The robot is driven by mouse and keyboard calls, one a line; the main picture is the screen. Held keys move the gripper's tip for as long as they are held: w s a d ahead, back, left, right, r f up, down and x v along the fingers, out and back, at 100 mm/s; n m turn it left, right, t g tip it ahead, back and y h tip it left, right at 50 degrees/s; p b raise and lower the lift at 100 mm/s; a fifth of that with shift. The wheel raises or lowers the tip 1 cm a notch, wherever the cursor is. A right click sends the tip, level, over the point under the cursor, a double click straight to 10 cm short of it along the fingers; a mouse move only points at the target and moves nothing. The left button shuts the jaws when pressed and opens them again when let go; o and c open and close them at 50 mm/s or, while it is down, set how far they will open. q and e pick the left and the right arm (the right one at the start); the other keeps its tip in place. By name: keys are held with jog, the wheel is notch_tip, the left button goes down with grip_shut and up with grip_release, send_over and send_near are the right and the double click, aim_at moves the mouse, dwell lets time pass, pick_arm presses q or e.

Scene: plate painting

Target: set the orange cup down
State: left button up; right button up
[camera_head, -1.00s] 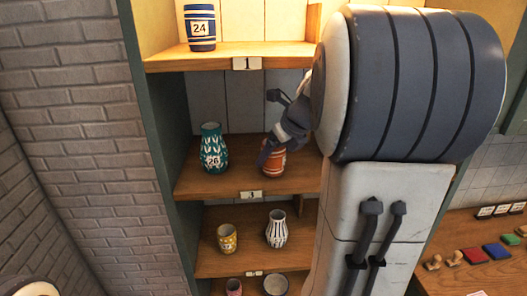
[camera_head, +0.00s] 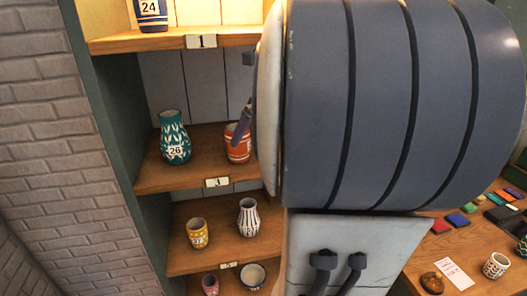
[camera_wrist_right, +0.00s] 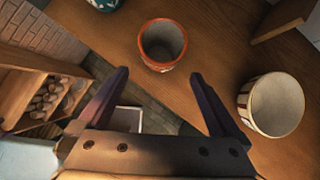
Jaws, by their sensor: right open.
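The orange cup (camera_head: 237,143) stands upright on the shelf marked 3, right of a teal vase (camera_head: 175,138) numbered 26. In the right wrist view the orange cup (camera_wrist_right: 162,44) stands on the wooden board just beyond the fingertips, with nothing in it. My right gripper (camera_wrist_right: 157,74) is open and empty, its fingers apart and clear of the cup. In the head view one finger of my right gripper (camera_head: 242,122) shows beside the cup; the rest is hidden behind my arm. My left gripper is not in view.
A white cup (camera_wrist_right: 272,104) stands right of the gripper in the wrist view. A blue-striped cup (camera_head: 151,13) is on the shelf above; a yellow cup (camera_head: 197,233) and a striped vase (camera_head: 248,217) are below. A side table (camera_head: 468,245) holds colour blocks.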

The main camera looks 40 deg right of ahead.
jog(key=s+b, duration=0.5)
jog(key=s, duration=0.4)
jog(key=shift+s+d+f, duration=0.1)
jog(key=shift+s+d, duration=0.05)
jog(key=shift+s, duration=0.05)
